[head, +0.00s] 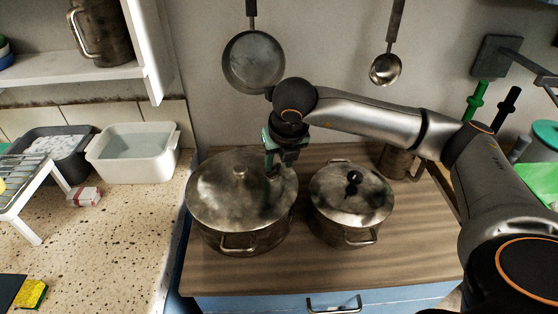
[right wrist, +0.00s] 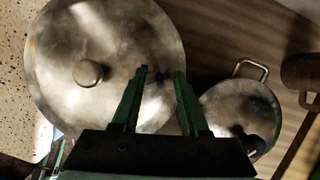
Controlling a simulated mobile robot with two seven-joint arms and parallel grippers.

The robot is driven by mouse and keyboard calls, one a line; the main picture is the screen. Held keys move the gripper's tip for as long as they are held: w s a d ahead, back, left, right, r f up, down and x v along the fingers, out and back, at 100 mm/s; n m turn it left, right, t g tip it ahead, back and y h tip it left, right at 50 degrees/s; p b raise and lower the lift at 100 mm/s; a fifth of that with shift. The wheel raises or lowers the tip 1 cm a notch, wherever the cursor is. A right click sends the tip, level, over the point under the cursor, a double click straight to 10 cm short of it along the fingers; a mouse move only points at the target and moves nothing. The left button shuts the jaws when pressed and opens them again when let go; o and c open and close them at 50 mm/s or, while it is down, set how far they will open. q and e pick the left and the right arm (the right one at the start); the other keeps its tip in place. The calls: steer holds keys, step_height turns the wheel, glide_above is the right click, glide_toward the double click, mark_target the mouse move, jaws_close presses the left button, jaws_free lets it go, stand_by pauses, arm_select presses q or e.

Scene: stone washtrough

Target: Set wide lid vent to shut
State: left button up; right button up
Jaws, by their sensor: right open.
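The wide metal lid (head: 222,200) sits on the large pot (head: 262,240) on the wooden top, with a round knob (head: 240,173) at its middle. My right gripper (head: 271,171) points down over the lid's far right part, beside the knob. In the right wrist view the gripper (right wrist: 161,72) is open, its two green fingers apart over the lid (right wrist: 110,40). A small dark spot on the lid shows between the fingertips; it may be the vent, but its setting is too small to tell. Whether the fingers touch the lid is unclear. My left gripper is out of view.
A smaller lidded pot (head: 350,195) with a black knob stands close on the right. A metal mug (head: 397,161) stands behind it. A pan (head: 253,62) and a ladle (head: 386,69) hang on the wall. A white basin (head: 134,155) sits on the left counter.

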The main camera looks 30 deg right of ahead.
steer(key=shift+f, duration=0.15)
steer(key=shift+c, duration=0.2)
jaws_close()
stand_by(0.3)
